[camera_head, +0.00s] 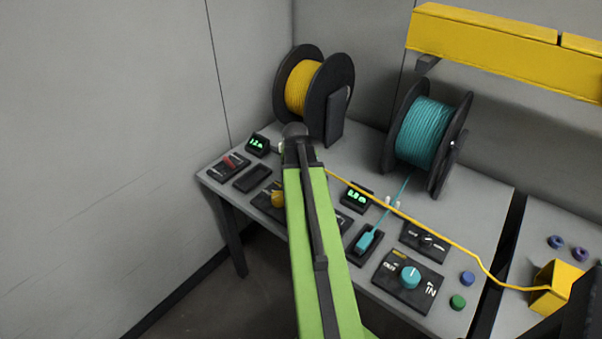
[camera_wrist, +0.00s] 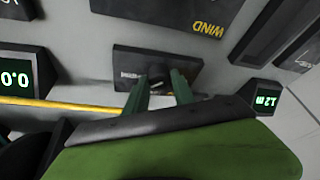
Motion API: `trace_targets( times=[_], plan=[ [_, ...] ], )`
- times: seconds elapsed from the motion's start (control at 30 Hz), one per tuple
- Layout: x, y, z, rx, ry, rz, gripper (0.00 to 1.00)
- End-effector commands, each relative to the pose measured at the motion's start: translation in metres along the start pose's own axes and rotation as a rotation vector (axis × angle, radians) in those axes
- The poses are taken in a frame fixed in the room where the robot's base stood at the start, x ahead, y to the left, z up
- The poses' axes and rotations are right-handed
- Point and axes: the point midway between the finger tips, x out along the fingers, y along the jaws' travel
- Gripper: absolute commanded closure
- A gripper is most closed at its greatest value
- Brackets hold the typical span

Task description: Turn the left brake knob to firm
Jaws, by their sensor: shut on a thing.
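The left brake knob (camera_wrist: 157,71) is a small dark knob with a pale mark, on a dark brake panel (camera_wrist: 126,62) in the wrist view. The panel lies between two green-lit displays. My gripper (camera_wrist: 162,78) has its two green fingers down at the panel, one on each side of the knob, shut on it. The panel's white lettering is too small to read, so I cannot tell the setting. In the head view my green arm (camera_head: 322,250) hides the knob and my fingertips.
The left display (camera_head: 258,145) and right display (camera_head: 356,196) stand near my arm. A yellow spool (camera_head: 298,87) and a teal spool (camera_head: 424,132) stand behind. A yellow fibre (camera_head: 420,226) runs rightward across the bench. The right brake panel (camera_head: 412,240) and teal knob (camera_head: 410,276) lie right.

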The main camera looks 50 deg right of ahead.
Motion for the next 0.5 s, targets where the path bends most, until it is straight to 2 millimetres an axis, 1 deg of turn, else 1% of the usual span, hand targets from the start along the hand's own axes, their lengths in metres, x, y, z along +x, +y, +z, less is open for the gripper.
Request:
trace_targets(
  times=[0.2,0.5],
  plan=[
    [0.0002,-0.0006,-0.001,0.111,0.001,0.047,1.0],
    [0.0001,-0.0008,-0.0009,0.184,0.002,0.078,1.0]
  ],
)
